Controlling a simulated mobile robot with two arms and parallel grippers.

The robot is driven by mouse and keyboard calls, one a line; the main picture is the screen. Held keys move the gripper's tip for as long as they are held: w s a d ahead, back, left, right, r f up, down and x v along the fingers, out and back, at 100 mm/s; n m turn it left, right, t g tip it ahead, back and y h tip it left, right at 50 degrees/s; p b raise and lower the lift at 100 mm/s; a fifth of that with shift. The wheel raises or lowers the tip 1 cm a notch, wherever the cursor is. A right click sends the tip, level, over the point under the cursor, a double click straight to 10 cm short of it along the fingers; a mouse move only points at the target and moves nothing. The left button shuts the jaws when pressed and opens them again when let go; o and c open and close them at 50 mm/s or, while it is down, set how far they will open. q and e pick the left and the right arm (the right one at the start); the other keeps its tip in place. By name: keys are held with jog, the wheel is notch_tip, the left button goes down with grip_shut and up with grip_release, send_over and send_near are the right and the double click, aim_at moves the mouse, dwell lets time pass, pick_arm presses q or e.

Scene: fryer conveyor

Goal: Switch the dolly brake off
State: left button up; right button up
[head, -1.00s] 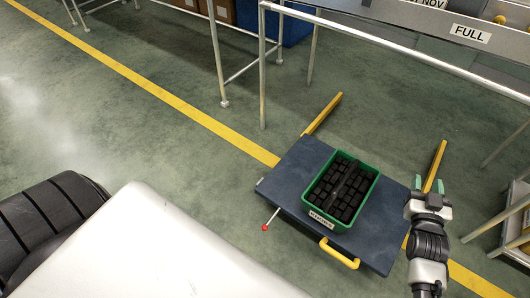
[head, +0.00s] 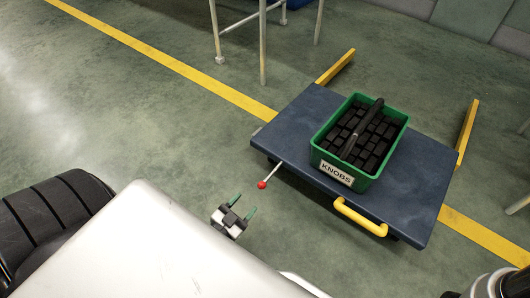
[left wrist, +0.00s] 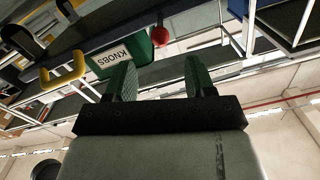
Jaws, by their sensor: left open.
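The dolly (head: 290,120) is a dark blue flat deck with a yellow handle (head: 358,217) on its near side. Its brake lever (head: 272,174) is a thin pale rod with a red ball (head: 262,185), sticking out from the deck's near left edge. My left gripper (head: 244,205) is open and empty, just below and left of the red ball in the head view, apart from it. In the left wrist view the red ball (left wrist: 160,36) shows beyond the gap between the open green fingertips (left wrist: 160,72). My right gripper is out of view.
A green crate labelled KNOBS (head: 338,173), full of dark blocks, stands on the deck. Two yellow bars (head: 335,67) stick out from the deck's far side. Open green floor lies left of the dolly. A metal frame (head: 262,45) stands behind.

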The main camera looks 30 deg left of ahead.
aim_at(261, 187)
pick_arm(q)
jog(key=w+b, duration=0.1)
jog(key=w, duration=0.2)
jog(key=w+b, duration=0.2)
jog(key=w, duration=0.1)
jog(key=w+b, duration=0.1)
jog(key=w, duration=0.2)
jog(key=shift+w+d+f+b, duration=0.15)
jog(key=shift+w+d+b, duration=0.1)
jog(key=shift+b, duration=0.15)
jog(key=shift+w, duration=0.55)
jog(key=shift+r, duration=0.2)
grip_shut()
